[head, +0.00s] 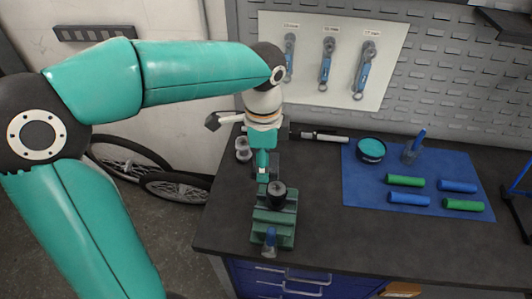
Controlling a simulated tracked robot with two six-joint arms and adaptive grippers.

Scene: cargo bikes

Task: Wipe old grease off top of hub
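A dark, round-topped hub (277,190) stands upright in a green vise (273,222) near the left end of the dark bench. My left arm comes in from the left and bends down at the wrist behind the hub. My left gripper (262,170) points down just behind and left of the hub, close to it in the picture; I cannot tell whether they touch. Its fingertips are small and partly hidden, so its opening and anything held do not show clearly. My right gripper is not in view. No grease can be made out on the hub top.
A blue mat (370,190) at the right holds a teal-filled tub (370,149), a cup (411,152) and several green and blue rolls. A black-and-silver tool (320,135) lies at the back. Wrenches (327,65) hang on the wall. Bench right of the vise is clear.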

